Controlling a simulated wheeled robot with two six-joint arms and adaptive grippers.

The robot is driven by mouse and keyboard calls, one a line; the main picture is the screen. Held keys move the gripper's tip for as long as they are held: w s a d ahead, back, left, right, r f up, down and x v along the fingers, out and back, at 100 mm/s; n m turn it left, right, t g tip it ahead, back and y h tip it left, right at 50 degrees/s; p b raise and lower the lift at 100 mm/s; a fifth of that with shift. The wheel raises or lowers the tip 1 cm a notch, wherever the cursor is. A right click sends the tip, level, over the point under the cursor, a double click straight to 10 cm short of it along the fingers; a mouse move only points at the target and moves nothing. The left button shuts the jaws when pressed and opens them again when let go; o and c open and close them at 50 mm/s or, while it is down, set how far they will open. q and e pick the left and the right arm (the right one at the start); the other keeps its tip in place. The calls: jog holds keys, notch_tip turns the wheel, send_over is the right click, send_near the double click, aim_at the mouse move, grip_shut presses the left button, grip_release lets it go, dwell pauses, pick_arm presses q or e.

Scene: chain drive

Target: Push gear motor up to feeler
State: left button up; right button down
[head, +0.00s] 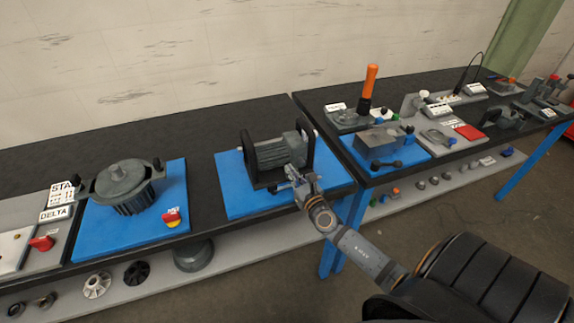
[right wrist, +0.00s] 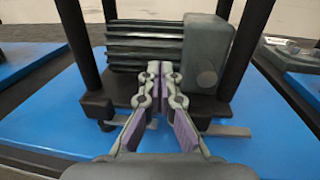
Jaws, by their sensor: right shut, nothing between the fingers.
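The grey ribbed gear motor (head: 270,154) sits in a black frame with upright posts on the middle blue mat (head: 238,200). In the right wrist view the motor (right wrist: 145,45) shows its ribs at left and a smooth grey end block (right wrist: 208,55) at right. My right gripper (head: 290,172) is at the motor's near side. Its shut, empty fingertips (right wrist: 160,68) point at the motor; I cannot tell if they touch it. Thin grey strips (right wrist: 228,130) stick out under the black base. I cannot pick out the feeler for certain. My left gripper is not in view.
A dark round ribbed motor (head: 124,182) and a red-yellow switch (head: 172,217) stand on the left blue mat. On the right table are an orange-handled tool (head: 369,85) and a grey block (head: 379,138). Black posts (right wrist: 248,45) flank my fingers.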

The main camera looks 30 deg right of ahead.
aim_at(283, 160)
jog(key=w, duration=0.3)
jog(key=shift+d, duration=0.15)
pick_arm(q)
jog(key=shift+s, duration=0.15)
pick_arm(e)
jog(key=shift+w, duration=0.1)
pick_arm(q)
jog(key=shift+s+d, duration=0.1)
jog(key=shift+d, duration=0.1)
pick_arm(e)
jog(key=shift+w+d+b, duration=0.15)
jog(key=shift+w+b, duration=0.15)
jog(key=shift+w, duration=0.8)
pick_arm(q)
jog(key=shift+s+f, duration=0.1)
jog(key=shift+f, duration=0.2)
